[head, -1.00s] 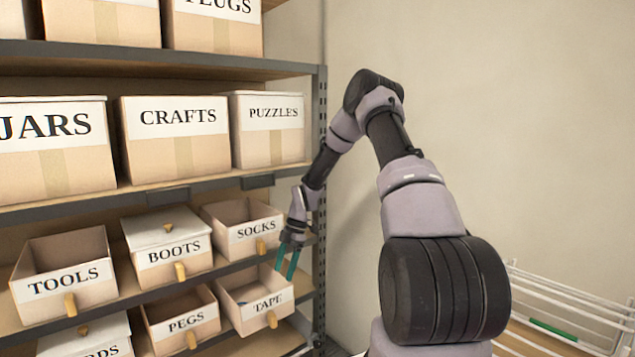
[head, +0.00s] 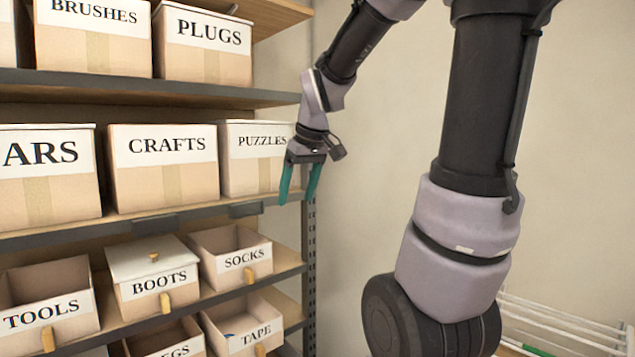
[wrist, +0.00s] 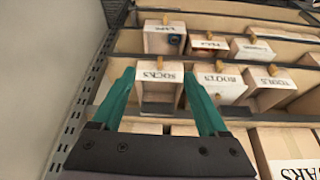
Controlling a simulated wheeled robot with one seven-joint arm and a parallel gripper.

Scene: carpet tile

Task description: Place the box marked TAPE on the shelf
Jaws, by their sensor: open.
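The open box marked TAPE (head: 243,329) sits on a lower shelf level at the right end, below the SOCKS box, with a wooden handle on its front. In the wrist view the TAPE box (wrist: 164,40) appears at the top, with something dark and blue inside. My gripper (head: 298,197) is open and empty, its teal fingers pointing down in front of the PUZZLES box, well above the TAPE box. In the wrist view the fingers of my gripper (wrist: 165,97) lie either side of the SOCKS box (wrist: 158,86) in the picture.
The shelf unit (head: 150,222) holds several labelled boxes, including PUZZLES (head: 252,170), CRAFTS (head: 165,175) and lidded BOOTS (head: 152,272). A metal upright (head: 310,240) bounds its right end, beside a plain wall. A white wire rack (head: 560,325) stands at lower right.

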